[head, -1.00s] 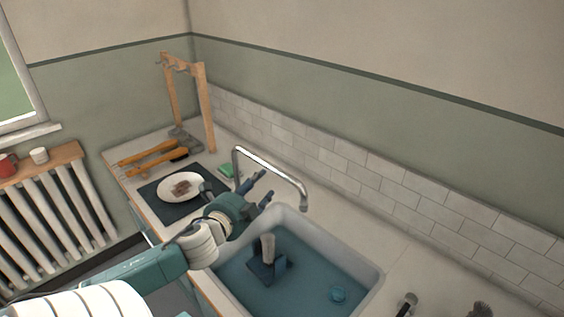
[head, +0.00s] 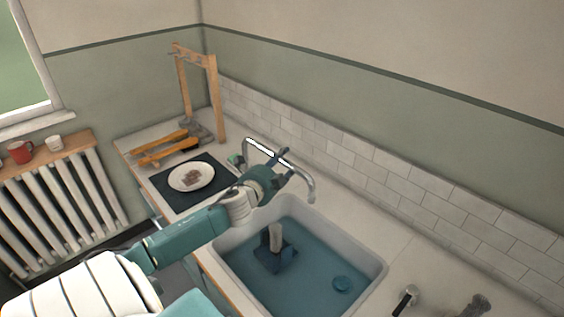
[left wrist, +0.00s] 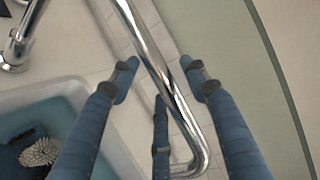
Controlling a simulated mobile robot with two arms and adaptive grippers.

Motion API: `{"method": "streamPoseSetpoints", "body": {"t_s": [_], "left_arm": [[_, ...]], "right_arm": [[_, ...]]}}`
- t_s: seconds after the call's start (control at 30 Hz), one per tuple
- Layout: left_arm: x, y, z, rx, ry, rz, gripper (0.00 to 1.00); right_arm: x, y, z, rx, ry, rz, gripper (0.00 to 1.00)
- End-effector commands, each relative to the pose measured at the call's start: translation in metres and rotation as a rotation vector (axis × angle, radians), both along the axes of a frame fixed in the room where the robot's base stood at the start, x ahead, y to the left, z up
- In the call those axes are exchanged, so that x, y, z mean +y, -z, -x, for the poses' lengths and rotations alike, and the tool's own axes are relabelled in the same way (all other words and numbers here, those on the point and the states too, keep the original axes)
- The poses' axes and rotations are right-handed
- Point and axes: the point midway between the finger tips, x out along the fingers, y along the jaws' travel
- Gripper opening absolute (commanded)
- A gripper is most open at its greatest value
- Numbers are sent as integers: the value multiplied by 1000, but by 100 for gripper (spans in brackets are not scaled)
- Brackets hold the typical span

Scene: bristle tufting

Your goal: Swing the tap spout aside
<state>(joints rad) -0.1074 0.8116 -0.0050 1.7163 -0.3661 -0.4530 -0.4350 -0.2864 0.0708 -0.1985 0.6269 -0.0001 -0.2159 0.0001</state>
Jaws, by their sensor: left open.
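The chrome tap spout (head: 296,163) arches over the back of the sink (head: 378,270), its outlet end pointing down over the basin. My left gripper (head: 284,166) is at the spout, open. In the left wrist view the spout (left wrist: 150,48) runs between the spread fingers of the left gripper (left wrist: 160,82), with a third finger behind or below it. I cannot tell whether any finger touches the spout. My right gripper is not in view.
A white plate (head: 208,181) lies on a dark mat (head: 168,194). A wooden rack (head: 216,100) stands behind. A black-tipped item (head: 406,298) is at the front right.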

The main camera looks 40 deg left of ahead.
Motion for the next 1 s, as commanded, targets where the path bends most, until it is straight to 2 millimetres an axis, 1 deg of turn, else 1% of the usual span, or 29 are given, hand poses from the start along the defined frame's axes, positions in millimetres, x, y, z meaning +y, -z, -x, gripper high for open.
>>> {"method": "streamPoseSetpoints", "body": {"t_s": [0.2,0.27,0.3,0.37,0.4,0.5,0.77,0.87,1.0], "left_arm": [[0,1,-1,1,0,0,46],[0,1,-1,1,0,0,46],[0,1,-1,1,0,0,38],[0,1,-1,1,0,0,26],[0,1,-1,1,0,0,18],[0,1,-1,1,0,0,0],[0,1,-2,0,-7,1,0],[-1,1,-7,-1,-27,1,0],[-2,1,-20,-4,-85,5,0]], "right_arm": [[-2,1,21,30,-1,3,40],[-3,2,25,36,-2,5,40],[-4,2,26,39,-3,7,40],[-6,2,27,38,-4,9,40],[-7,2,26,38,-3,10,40],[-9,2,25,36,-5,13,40],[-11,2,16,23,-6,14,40],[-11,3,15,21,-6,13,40],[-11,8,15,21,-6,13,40]]}}
